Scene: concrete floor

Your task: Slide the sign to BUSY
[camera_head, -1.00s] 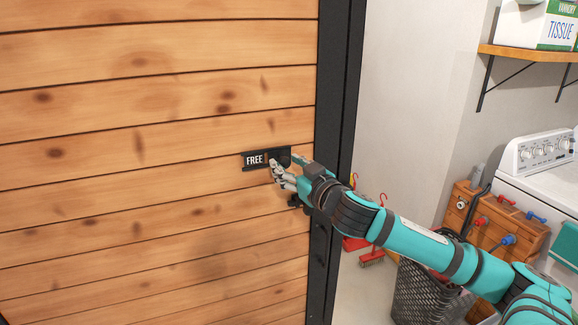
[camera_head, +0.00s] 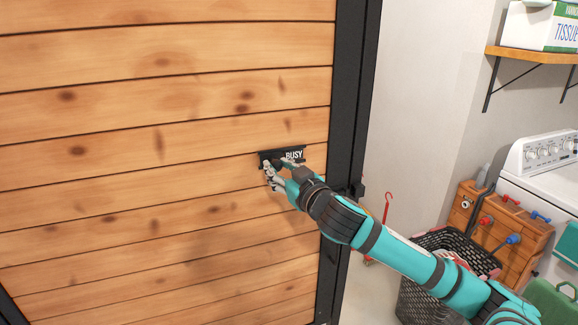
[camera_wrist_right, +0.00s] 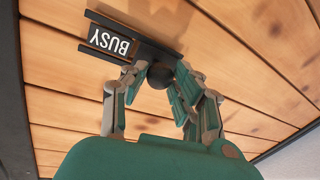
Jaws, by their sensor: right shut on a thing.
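The sign (camera_head: 293,155) is a small black plate on the wooden door (camera_head: 150,150), near the door's right edge. It shows the word BUSY in white on its right part. My right gripper (camera_head: 271,172) is at the sign's left part. In the right wrist view the sign (camera_wrist_right: 108,41) shows BUSY upside down, and my right gripper (camera_wrist_right: 165,82) is shut around the round dark knob (camera_wrist_right: 160,75) of the slider. The fingers cover part of the knob. My left gripper is not in view.
The black door frame (camera_head: 349,110) runs just right of the sign. Beyond it are a basket (camera_head: 420,300), a wooden tool box (camera_head: 515,235), a white washing machine (camera_head: 540,185) and a shelf (camera_head: 530,54) with a tissue box (camera_head: 540,25).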

